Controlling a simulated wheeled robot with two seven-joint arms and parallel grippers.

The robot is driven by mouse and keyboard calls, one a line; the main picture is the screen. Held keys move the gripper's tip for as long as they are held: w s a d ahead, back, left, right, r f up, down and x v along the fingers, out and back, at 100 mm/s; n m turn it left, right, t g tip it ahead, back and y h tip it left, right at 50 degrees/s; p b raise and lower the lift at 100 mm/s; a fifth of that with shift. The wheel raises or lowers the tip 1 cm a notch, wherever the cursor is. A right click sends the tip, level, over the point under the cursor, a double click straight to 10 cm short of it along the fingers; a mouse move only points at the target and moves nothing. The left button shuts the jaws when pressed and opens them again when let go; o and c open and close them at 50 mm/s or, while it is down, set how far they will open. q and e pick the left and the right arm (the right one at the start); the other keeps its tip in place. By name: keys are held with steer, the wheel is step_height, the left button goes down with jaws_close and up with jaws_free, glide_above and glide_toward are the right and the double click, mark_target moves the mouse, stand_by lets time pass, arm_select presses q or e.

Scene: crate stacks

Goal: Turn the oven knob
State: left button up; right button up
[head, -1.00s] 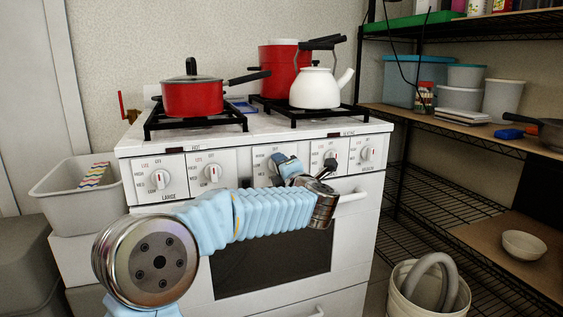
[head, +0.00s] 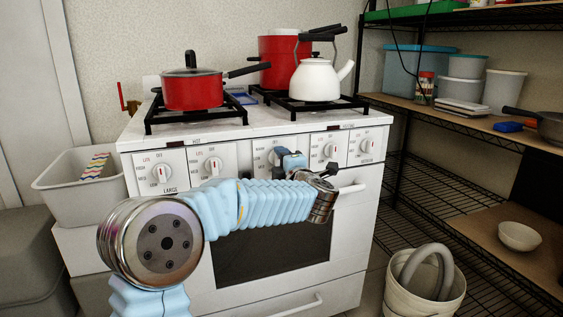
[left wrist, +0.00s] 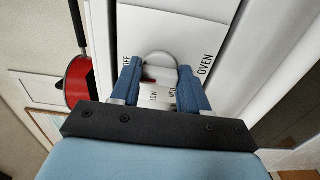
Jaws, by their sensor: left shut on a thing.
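The oven knob (left wrist: 160,65) is a round white knob with a red mark, on the white panel beside the printed word OVEN. In the left wrist view it lies between the two blue fingers of my left gripper (left wrist: 158,78), which is shut on it. In the head view, the oven knob (head: 272,157) is the middle one on the stove front, partly hidden by my left gripper (head: 281,155). The stove (head: 345,235) is white with an oven door below the panel. My right gripper is not in view.
Other knobs (head: 213,164) line the panel on both sides. A red pan (head: 192,94), a white kettle (head: 316,82) and a red pot (head: 280,62) stand on top. A wire shelf (head: 450,121) is at the right, with a white bucket (head: 425,298) on the floor.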

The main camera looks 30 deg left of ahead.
arm_select(q)
steer(key=o, duration=1.1)
steer(key=shift+c, duration=0.2)
steer(key=b+v, duration=0.1)
steer(key=v, duration=1.2)
steer(key=shift+s+d, duration=0.25)
steer(key=shift+d, duration=0.05)
steer(key=shift+f, duration=0.1)
